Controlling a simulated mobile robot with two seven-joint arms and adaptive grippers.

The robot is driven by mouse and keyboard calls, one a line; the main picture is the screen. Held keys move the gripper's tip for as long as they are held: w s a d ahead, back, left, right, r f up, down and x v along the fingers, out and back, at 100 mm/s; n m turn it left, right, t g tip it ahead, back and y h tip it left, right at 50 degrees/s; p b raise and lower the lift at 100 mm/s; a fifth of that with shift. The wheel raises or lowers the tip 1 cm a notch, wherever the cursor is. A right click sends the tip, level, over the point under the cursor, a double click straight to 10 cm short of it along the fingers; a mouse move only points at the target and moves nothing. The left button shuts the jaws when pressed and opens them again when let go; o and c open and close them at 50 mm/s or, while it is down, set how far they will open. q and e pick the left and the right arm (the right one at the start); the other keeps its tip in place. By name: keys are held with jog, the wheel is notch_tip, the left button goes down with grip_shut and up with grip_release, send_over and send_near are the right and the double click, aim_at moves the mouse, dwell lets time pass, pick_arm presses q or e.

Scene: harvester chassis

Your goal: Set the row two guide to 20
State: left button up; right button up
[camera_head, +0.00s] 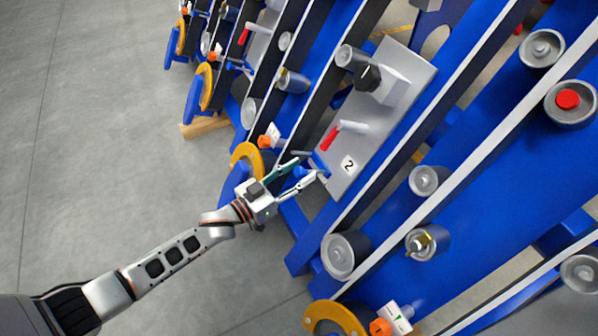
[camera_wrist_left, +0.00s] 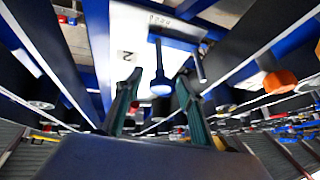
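The row two plate (camera_head: 378,143) is a light grey panel marked "2", and it also shows in the left wrist view (camera_wrist_left: 135,25). A blue-knobbed lever (camera_wrist_left: 160,84) hangs from the plate's edge in the left wrist view, with small unreadable scale marks near its top; the head view shows its blue knob (camera_head: 300,172) at the plate's lower end. My left gripper (camera_head: 306,168) is open, its two fingers apart at either side of the knob. In the left wrist view the knob appears between and just beyond the fingertips (camera_wrist_left: 160,82). Contact cannot be told. My right gripper is not in view.
A red-handled lever (camera_head: 329,138) sits on the same plate, close to my left gripper. An orange knob (camera_head: 264,142) and a yellow ring (camera_head: 247,157) are nearby. Blue beams with grey rollers (camera_head: 345,255) fill the right. Open grey floor (camera_head: 90,120) lies to the left.

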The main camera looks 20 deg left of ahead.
pick_arm(q)
jog(key=v, duration=1.1)
jog(key=shift+s+a, duration=0.25)
jog(key=shift+s, duration=0.05)
